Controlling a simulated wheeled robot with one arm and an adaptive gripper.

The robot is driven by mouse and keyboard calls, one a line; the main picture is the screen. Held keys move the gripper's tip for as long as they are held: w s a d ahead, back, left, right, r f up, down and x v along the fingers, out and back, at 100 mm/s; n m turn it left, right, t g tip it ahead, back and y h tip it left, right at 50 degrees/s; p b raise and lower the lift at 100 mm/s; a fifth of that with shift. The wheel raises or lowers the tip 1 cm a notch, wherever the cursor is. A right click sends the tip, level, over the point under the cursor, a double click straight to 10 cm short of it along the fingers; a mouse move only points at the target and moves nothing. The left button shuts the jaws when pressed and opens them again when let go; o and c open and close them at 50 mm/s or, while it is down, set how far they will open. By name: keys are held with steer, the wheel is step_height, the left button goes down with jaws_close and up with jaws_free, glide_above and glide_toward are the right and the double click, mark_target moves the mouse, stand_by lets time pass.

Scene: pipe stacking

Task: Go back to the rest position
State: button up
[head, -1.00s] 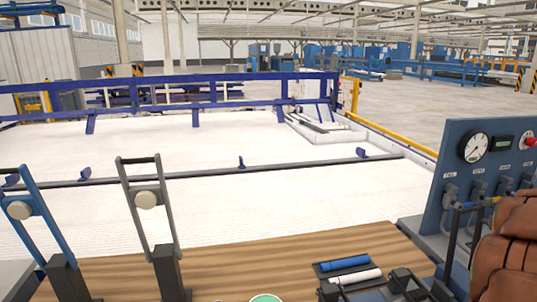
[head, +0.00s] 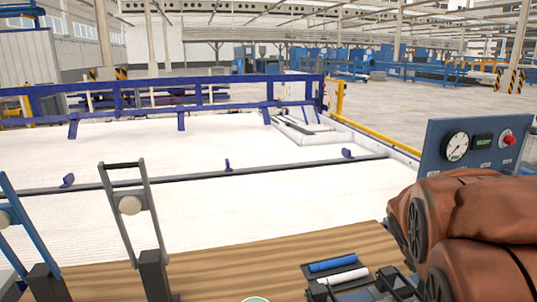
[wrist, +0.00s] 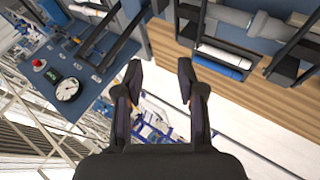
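My gripper (wrist: 160,78) is open in the wrist view, with a clear gap between its two dark fingers and nothing held. It does not show in the head view, where only my brown-covered arm fills the lower right. A blue pipe (head: 332,263) and a white pipe (head: 343,277) lie side by side in a dark holder on the wooden table (head: 225,265). The same white pipe (wrist: 222,54) and blue pipe (wrist: 218,68) show in the wrist view, beyond the right finger and apart from it.
A blue control panel (head: 436,143) with a gauge stands at the right, partly hidden behind my arm. Grey (head: 130,205) and blue (head: 22,235) upright lever frames stand at the table's left. A white ribbed surface (head: 230,215) lies behind the table.

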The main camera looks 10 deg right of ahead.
steer(key=s+a+f+g+y, duration=0.3)
steer(key=s+a+f, duration=0.1)
steer(key=s+a, duration=0.6)
steer(key=s+a+f+g+y, duration=0.3)
steer(key=s+a, duration=0.8)
steer(key=a, duration=0.6)
steer(key=shift+f+m+y, duration=0.4)
